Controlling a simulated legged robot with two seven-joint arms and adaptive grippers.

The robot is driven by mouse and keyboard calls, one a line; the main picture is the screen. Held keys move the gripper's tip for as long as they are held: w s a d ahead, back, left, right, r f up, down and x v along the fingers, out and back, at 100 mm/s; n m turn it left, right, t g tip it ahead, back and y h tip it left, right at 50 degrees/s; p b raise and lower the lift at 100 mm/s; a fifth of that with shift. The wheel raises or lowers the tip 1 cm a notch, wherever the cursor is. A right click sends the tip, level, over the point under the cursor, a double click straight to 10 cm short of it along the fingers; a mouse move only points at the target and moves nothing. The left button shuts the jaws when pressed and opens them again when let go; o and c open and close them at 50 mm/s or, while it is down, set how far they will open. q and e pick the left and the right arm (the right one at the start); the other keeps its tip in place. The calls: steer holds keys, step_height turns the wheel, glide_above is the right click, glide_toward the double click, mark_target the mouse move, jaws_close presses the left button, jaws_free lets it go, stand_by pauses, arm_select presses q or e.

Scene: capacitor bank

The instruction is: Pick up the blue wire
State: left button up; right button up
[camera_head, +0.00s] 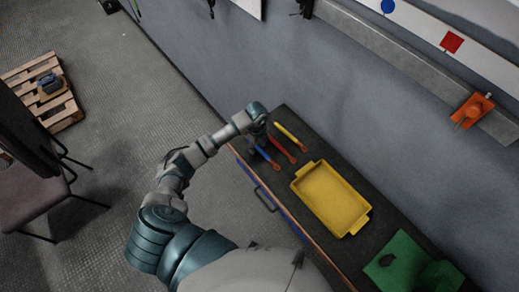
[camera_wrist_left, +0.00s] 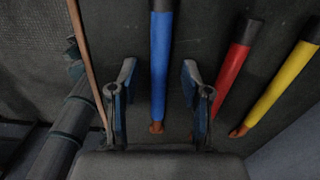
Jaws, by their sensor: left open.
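The blue wire (camera_head: 266,157) lies on the dark bench top near its left end, as a straight blue piece with a copper tip. In the left wrist view the blue wire (camera_wrist_left: 161,45) runs between the two fingers, with a visible gap on both sides. My left gripper (camera_wrist_left: 158,72) is open and empty, facing the wire. In the head view my left gripper (camera_head: 256,138) is over the bench's left end, partly hidden by my wrist; its height above the wire is hard to tell. My right gripper is not in view.
A red wire (camera_head: 281,150) and a yellow wire (camera_head: 290,137) lie to the right of the blue one. A yellow tray (camera_head: 330,199) and a green cloth-like item (camera_head: 405,258) are farther along the bench (camera_head: 283,187). A grey wall (camera_head: 300,75) stands behind.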

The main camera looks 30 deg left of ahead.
arm_select(q)
steer(key=shift+a, duration=0.15)
jaws_close()
steer(key=shift+r, duration=0.1)
